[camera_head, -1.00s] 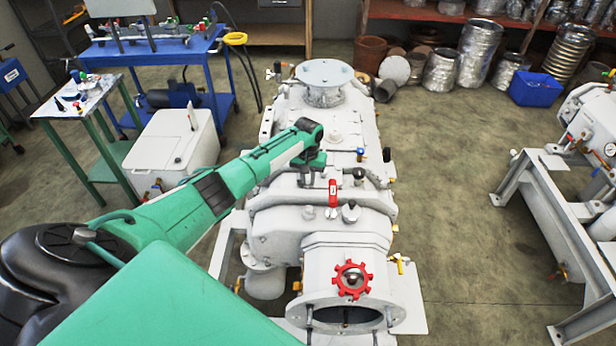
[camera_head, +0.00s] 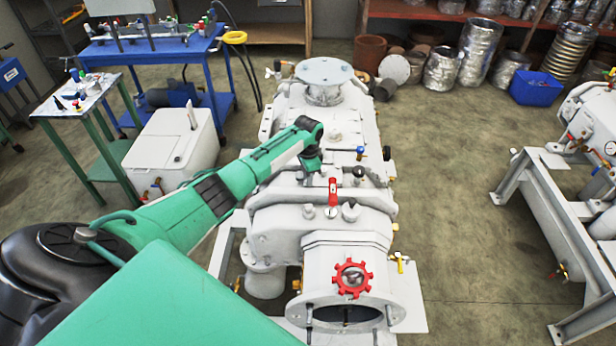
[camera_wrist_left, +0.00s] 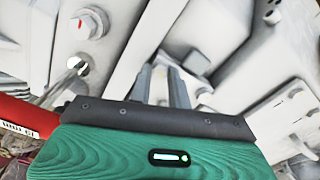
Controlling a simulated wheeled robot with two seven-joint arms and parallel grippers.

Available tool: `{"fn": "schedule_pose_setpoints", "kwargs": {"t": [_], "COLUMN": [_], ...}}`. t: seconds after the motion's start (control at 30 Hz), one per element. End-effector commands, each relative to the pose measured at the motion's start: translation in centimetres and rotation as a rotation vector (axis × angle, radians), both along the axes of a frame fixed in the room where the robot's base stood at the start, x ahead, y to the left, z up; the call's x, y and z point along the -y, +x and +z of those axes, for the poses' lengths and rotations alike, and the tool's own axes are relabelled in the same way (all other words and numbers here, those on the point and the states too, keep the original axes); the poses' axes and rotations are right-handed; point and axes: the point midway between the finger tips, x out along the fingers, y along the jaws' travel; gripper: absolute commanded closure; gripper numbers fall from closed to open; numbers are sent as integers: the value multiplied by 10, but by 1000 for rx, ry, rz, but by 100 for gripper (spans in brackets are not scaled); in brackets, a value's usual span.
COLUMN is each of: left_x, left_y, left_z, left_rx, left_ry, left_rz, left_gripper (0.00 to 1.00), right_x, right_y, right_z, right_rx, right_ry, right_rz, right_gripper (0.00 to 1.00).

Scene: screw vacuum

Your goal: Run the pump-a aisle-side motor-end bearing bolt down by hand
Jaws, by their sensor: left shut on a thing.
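The white pump (camera_head: 335,140) stands in the middle of the head view. My left gripper (camera_head: 309,173) points down at its top, left of the middle, behind the red-handled lever (camera_head: 333,190). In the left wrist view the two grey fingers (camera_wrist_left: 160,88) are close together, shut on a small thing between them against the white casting. I take it for the bearing bolt; the fingers and dark palm hide most of it. A hex bolt with a red mark (camera_wrist_left: 90,23) sits at upper left, apart from the fingers. My right gripper is not in view.
The red handle (camera_wrist_left: 18,118) is close to the palm at lower left in the wrist view. A red handwheel (camera_head: 352,279) is on the near flange. A blue cart (camera_head: 150,48) and white tank (camera_head: 172,140) stand left.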

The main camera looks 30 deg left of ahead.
Motion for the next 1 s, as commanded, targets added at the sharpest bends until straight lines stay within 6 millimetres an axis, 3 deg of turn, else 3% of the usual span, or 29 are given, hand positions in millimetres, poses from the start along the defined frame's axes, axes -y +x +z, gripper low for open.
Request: {"fn": "schedule_pose_setpoints", "kwargs": {"t": [1.0], "left_x": [-1], "left_y": [2], "left_z": [3], "left_rx": [9], "left_ry": [4], "left_rz": [-965], "left_gripper": [100], "right_x": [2], "right_y": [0], "right_z": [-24], "right_rx": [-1], "right_ry": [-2], "right_rz": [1], "right_gripper": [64]}}
